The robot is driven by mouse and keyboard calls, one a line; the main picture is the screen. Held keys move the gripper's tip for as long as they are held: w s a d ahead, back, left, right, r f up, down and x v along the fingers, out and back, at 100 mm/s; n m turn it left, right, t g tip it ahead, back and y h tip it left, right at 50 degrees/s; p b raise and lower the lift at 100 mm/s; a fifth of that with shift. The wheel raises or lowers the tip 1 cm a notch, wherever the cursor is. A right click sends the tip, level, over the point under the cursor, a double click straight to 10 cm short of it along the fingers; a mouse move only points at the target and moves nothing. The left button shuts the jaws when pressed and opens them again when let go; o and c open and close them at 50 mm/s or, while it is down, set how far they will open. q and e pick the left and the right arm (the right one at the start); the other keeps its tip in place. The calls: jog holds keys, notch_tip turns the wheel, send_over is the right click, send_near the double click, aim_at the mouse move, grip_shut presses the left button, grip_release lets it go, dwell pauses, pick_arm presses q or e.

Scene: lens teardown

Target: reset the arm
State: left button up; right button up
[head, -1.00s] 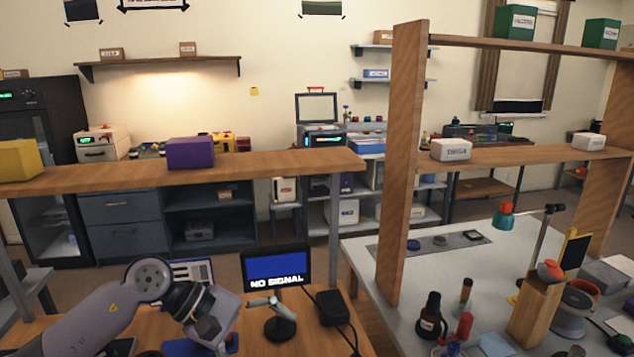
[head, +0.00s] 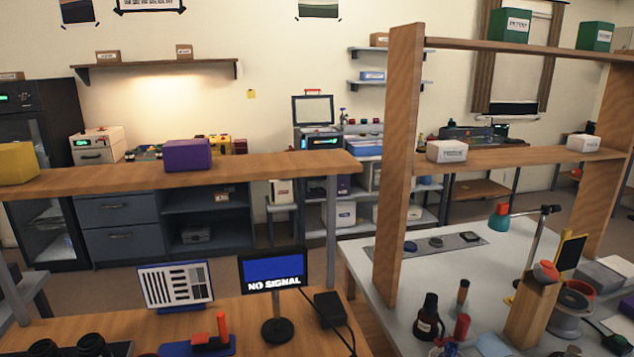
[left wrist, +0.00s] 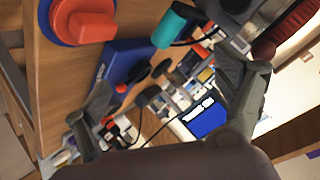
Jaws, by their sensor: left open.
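My left gripper (left wrist: 165,80) shows in the left wrist view with its two dark fingers spread wide apart. Nothing is held between them. The wrist view is tilted over the wooden bench (left wrist: 60,80). My left arm and gripper do not show in the head view now. My right gripper is in neither view.
A "NO SIGNAL" monitor (head: 273,270), a test chart (head: 175,285) and a blue tray with a red-handled tool (head: 222,328) stand on the front bench. Wooden shelf posts (head: 397,170) rise at right. The wrist view shows an orange-red part (left wrist: 85,25) and a teal cylinder (left wrist: 176,25).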

pick_arm(q)
jog(key=s+f+n+g, duration=0.3)
jog(key=s+f+g, duration=0.15)
jog(key=s, duration=0.45)
jog(key=s+f+n+g, duration=0.3)
jog(key=s+f+g, duration=0.15)
jog(key=s, duration=0.45)
notch_tip(320, 180, down, 26)
jog(key=s, duration=0.1)
jog(key=s+a+f+m+g, duration=0.1)
jog(key=s+a+f, duration=0.1)
jog(key=s+f, duration=1.4)
jog(key=shift+s+a+f+h, duration=0.3)
jog(key=shift+s+a+f, duration=0.05)
jog(key=shift+s+a, duration=0.1)
